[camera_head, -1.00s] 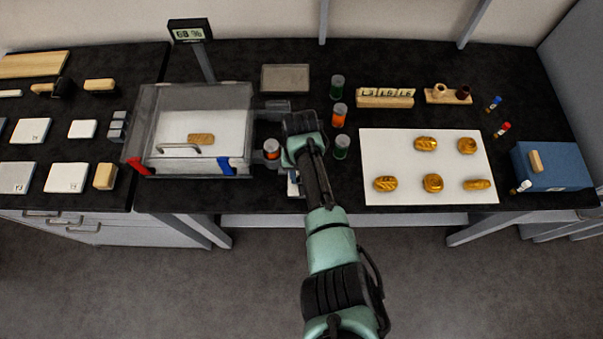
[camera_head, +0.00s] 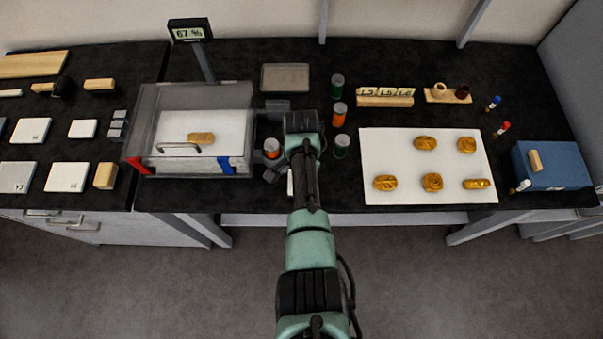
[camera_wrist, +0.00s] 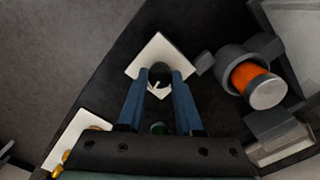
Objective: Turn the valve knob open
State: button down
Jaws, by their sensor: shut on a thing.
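The valve knob (camera_wrist: 161,72) is a dark round knob on a square white plate (camera_wrist: 147,50) in the wrist view. The two blue fingers of my gripper (camera_wrist: 160,80) are on either side of the knob, shut on it. A thin white mark shows just below it. In the head view my wrist hides the knob and fingertips; only a sliver of the white plate (camera_head: 290,184) shows. The clear chamber (camera_head: 243,98) stands left of my wrist, with a tan fragment (camera_head: 201,138) inside. The display (camera_head: 189,31) behind it reads about 67 %.
An orange canister (camera_wrist: 251,79) sits in a grey holder close to my gripper. Green and orange jars (camera_head: 339,116) stand right of my wrist. A white sheet (camera_head: 394,148) with several gold pieces lies further right. A blue box (camera_head: 556,170) stands at the right end.

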jog(key=shift+m, duration=1)
jog(key=c, duration=0.6)
grip_release()
notch_tip(320, 180, up, 13)
jog(key=shift+b, duration=0.4)
